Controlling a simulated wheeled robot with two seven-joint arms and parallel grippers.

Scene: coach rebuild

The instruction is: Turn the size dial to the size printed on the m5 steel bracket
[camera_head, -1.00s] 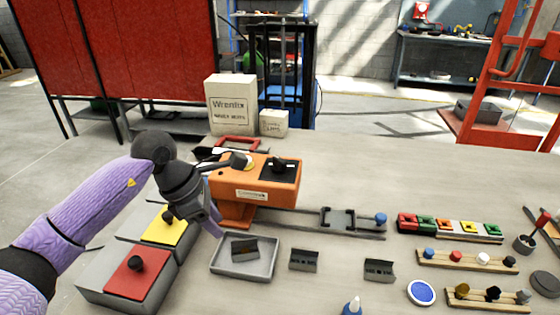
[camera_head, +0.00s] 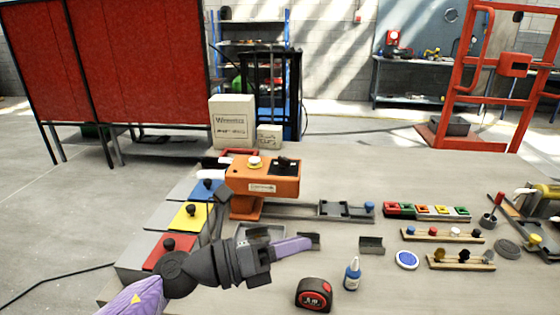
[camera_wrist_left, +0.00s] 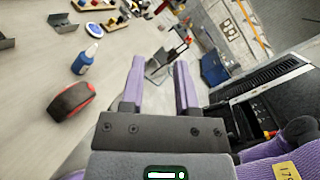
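The orange machine (camera_head: 265,180) stands at the back of the bench. A black dial (camera_head: 284,164) and a pale yellow knob (camera_head: 254,162) are on its top; I cannot read a size setting. Dark angled brackets (camera_head: 371,246) lie on the bench, another (camera_head: 312,239) beyond my left finger. No printed size is legible. A grey tray (camera_head: 262,229) is mostly hidden behind my left gripper (camera_head: 308,244). In the left wrist view, the gripper (camera_wrist_left: 158,72) has its two purple fingers apart with nothing between them. My right gripper does not show.
A tape measure (camera_head: 314,293) and a blue bottle (camera_head: 352,273) stand in front. Peg racks (camera_head: 440,236) and a blue disc (camera_head: 407,260) are right. Cartons (camera_head: 232,122) stand behind.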

